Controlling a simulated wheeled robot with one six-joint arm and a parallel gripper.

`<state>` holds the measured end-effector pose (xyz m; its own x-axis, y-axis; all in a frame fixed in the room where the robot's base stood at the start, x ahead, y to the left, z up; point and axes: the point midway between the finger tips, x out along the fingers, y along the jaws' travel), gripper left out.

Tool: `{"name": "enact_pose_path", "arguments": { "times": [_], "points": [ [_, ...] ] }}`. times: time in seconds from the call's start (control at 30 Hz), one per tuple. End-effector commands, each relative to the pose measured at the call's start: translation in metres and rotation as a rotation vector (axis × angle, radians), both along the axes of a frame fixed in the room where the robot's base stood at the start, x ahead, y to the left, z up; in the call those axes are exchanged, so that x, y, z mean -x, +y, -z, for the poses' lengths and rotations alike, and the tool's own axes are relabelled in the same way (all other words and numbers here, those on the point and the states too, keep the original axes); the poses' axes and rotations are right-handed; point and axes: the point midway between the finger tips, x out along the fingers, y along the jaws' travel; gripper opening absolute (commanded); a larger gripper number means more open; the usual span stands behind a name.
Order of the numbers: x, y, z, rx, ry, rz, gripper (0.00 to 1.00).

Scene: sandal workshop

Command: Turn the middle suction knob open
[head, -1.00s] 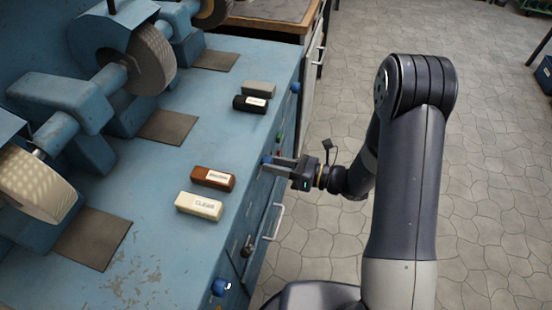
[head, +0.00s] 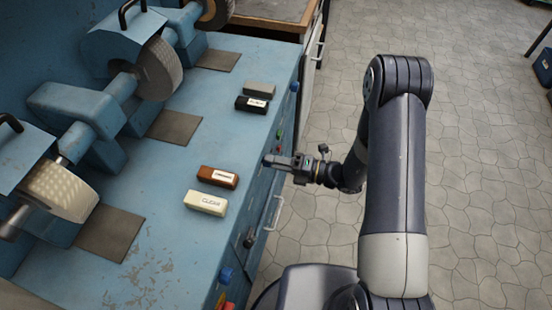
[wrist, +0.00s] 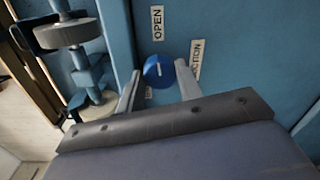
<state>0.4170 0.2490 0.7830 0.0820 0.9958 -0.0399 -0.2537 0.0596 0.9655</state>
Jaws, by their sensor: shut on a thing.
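The middle suction knob (wrist: 157,71) is a round blue knob with a white line on the blue cabinet front. In the wrist view its line points roughly at the "OPEN" label (wrist: 157,22). My gripper (wrist: 158,69) is shut on it, with one finger on each side. In the head view my gripper (head: 268,160) reaches the cabinet's front edge from the right and hides most of this knob. A "SUCTION" label (wrist: 197,60) is right of the knob, partly covered by a finger. Another label below is mostly hidden.
Other blue knobs sit on the cabinet front, one nearer (head: 225,275) and one farther (head: 295,87).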

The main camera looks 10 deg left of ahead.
Motion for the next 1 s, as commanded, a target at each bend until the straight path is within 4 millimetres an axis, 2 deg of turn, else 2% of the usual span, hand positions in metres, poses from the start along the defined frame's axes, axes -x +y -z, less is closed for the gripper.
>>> {"name": "enact_pose_path", "arguments": {
  "times": [0.3, 0.8, 0.83, 1.0],
  "points": [
    [-0.0005, -0.0004, 0.0000, -0.007, 0.103, 0.002, 0.11],
    [-0.0005, -0.0005, 0.0008, -0.008, 0.120, 0.002, 0.11],
    [-0.0005, -0.0005, 0.0008, -0.008, 0.120, 0.002, 0.35],
    [-0.0003, -0.0003, 0.0005, -0.009, 0.119, 0.002, 0.49]
  ]
}}
